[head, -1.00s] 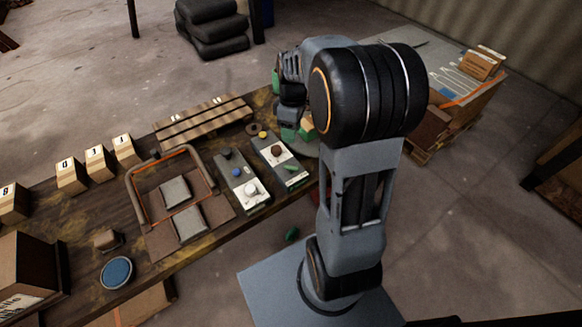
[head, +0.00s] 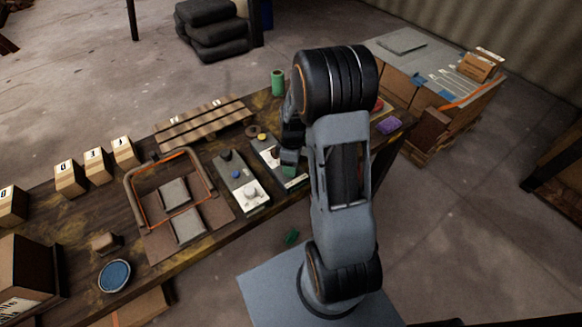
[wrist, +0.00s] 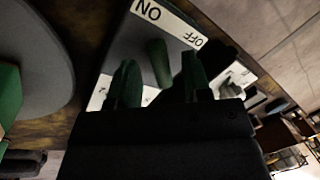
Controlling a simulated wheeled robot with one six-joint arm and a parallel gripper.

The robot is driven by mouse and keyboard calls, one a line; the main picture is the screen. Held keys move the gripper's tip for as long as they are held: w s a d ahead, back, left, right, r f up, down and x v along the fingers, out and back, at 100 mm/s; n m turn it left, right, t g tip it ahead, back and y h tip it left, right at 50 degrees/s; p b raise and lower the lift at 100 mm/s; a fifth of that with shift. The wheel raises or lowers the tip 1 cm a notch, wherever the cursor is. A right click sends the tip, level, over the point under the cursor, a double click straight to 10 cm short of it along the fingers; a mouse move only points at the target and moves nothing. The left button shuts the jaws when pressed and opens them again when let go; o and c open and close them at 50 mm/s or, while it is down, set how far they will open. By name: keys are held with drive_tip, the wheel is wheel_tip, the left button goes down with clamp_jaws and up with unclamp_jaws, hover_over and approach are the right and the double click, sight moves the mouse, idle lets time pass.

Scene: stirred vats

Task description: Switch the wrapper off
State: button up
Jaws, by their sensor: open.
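A grey control panel (head: 262,150) lies on the bench, with a white strip that reads ON and OFF in the wrist view (wrist: 172,28). A green switch lever (wrist: 157,60) stands on this panel. My gripper (head: 289,162) is over the right end of the panel. In the wrist view, my gripper (wrist: 160,68) is open, with one dark green finger on each side of the lever. I cannot tell whether they touch it. No readable label names the wrapper.
A second panel (head: 239,182) with a white knob lies just left. Further left is an orange-edged frame (head: 137,200) with grey pads. A green cylinder (head: 278,83) stands behind my arm. A purple block (head: 389,125) lies to the right. A grey disc (wrist: 35,60) is close in the wrist view.

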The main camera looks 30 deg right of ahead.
drive_tip(key=shift+s+f, duration=0.1)
drive_tip(key=shift+f, duration=0.3)
clamp_jaws()
